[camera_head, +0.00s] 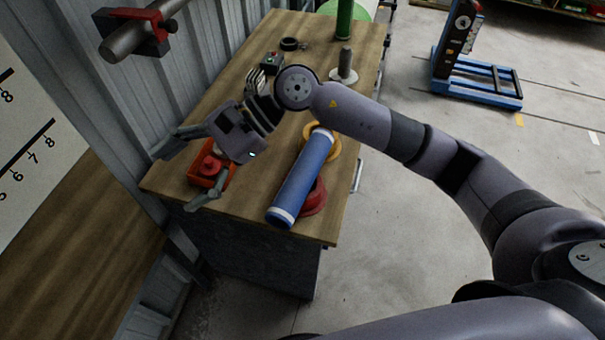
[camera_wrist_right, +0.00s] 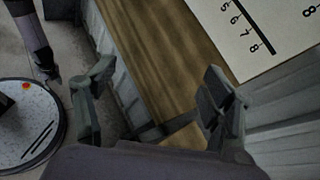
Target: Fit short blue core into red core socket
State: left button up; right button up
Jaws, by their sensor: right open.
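The blue core (camera_head: 300,178) is a blue tube with white end bands. It lies slanted along the right side of the bench. A round red piece (camera_head: 317,200), which looks like the red core socket, shows beside and partly behind its near end; I cannot tell whether they touch. A yellow-orange ring (camera_head: 335,147) shows at its far end. My right gripper (camera_head: 174,180) is open and empty over the bench's left edge, left of the blue core. Its spread fingers also show in the right wrist view (camera_wrist_right: 160,72). A dark arm end there (camera_wrist_right: 48,68) may be my left gripper.
A red tray (camera_head: 196,181) with a red part stands under my right gripper. A grey post on a pale base (camera_head: 345,66), a black ring (camera_head: 290,44) and a green cylinder (camera_head: 344,20) stand farther back. A corrugated wall (camera_head: 200,60) borders the left side.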

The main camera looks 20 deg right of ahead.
jog(key=w+d+f+n+t+h, duration=0.1)
jog(key=w+d+f+n+h, duration=0.15)
jog(key=d, duration=0.25)
jog(key=w+d+f+n+h, duration=0.1)
jog(key=w+d+f+h, duration=0.15)
jog(key=d+h, duration=0.2)
jog(key=t+h, duration=0.2)
jog(key=h, duration=0.4)
send_over(303, 167)
jog(key=shift+n, duration=0.25)
notch_tip(303, 167, down, 11)
jog(key=p, duration=0.4)
jog(key=shift+d+f, duration=0.15)
jog(key=f+p, duration=0.1)
jog(key=f, duration=0.1)
jog(key=f+p, duration=0.2)
jog(key=shift+s+a+f, duration=0.1)
jog(key=shift+a+f, duration=0.1)
jog(key=shift+f, duration=0.5)
jog(key=shift+c, duration=0.3)
jog(key=c, duration=1.7)
jog(key=shift+r, duration=0.15)
